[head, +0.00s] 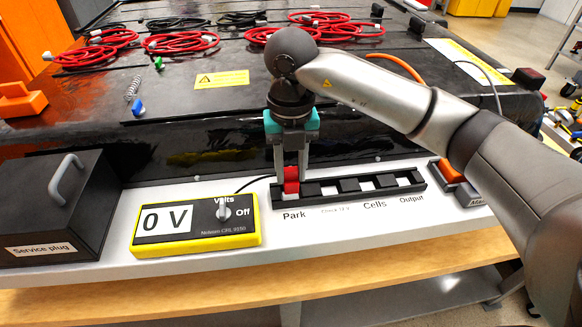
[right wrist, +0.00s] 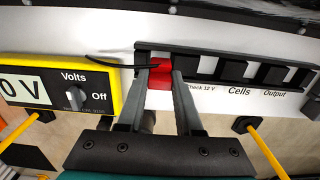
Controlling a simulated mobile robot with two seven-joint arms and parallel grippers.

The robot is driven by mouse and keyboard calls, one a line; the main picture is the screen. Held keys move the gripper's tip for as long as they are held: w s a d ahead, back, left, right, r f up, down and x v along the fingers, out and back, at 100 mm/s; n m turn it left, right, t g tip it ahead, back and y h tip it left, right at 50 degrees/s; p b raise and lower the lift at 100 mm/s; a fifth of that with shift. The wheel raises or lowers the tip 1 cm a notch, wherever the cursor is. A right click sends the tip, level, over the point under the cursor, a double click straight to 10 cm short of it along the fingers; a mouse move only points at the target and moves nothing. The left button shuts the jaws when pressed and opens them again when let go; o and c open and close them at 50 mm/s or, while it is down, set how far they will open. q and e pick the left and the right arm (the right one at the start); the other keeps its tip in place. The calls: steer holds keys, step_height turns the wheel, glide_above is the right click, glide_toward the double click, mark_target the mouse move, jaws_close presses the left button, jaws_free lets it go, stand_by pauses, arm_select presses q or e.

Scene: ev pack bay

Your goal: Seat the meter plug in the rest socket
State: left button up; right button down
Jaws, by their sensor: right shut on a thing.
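The red meter plug (head: 291,182) is between the fingers of my right gripper (head: 291,174), which is shut on it. It is upright at the left end of the black socket strip (head: 335,200), above the label Park. The plug also shows in the right wrist view (right wrist: 160,77), with a finger on each side. The fingers hide part of it, and I cannot tell how deep it sits in the Park place. My left gripper is not in view.
The service plug box (head: 55,215) stands left of the meter. The dark pack (head: 330,95) behind carries red and black cable coils (head: 180,43). An orange-topped block (head: 452,172) is right of the strip. The white shelf front (head: 330,240) is clear.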

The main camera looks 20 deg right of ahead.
mark_target(291, 180)
steer(key=shift+f+b, duration=0.85)
steer(key=shift+f, duration=0.35)
steer(key=c, duration=0.5)
jaws_free()
